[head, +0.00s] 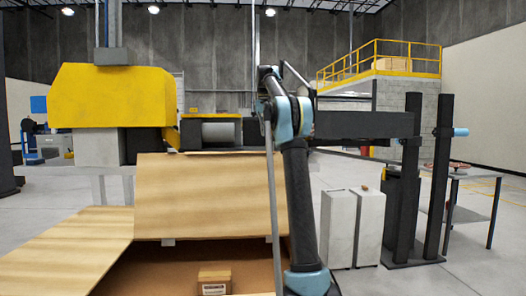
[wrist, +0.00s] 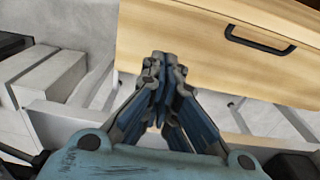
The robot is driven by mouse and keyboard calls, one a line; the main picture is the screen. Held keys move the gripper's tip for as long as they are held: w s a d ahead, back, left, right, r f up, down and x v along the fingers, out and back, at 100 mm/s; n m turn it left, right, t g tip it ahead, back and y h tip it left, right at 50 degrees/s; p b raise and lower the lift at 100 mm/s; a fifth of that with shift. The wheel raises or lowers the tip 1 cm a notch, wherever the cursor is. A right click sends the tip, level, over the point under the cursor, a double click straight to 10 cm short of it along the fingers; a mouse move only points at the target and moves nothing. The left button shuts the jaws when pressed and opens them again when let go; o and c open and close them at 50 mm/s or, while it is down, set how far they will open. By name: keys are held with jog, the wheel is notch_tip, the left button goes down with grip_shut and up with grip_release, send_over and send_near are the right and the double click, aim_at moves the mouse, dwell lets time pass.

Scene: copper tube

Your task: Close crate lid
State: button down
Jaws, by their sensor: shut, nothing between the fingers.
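The wooden crate stands open in front of me in the head view, its inner wall (head: 150,262) showing. Its lid (head: 205,195) is raised at the back and leans away from me. In the wrist view a pale wooden panel (wrist: 200,55) with a dark handle (wrist: 260,40) fills the upper right; it looks like the lid's outer face. My gripper (wrist: 163,62) is shut and empty, its fingertips in front of this panel. I cannot tell whether they touch it. In the head view my arm rises past the lid's right side, and the fingertips are not clear.
A small cardboard box (head: 213,281) sits inside the crate. A flat wooden panel (head: 65,250) extends at the left. White blocks (head: 352,225) and dark posts (head: 425,180) stand to the right. A yellow machine (head: 115,95) is behind the crate.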

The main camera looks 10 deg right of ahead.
notch_tip(320, 180, down, 10)
jog(key=shift+s+a+r, duration=0.1)
jog(key=shift+s+r, duration=0.2)
jog(key=shift+s, duration=0.55)
jog(key=shift+s+a+r, duration=0.1)
jog(key=shift+s+r, duration=0.2)
jog(key=shift+s, duration=0.55)
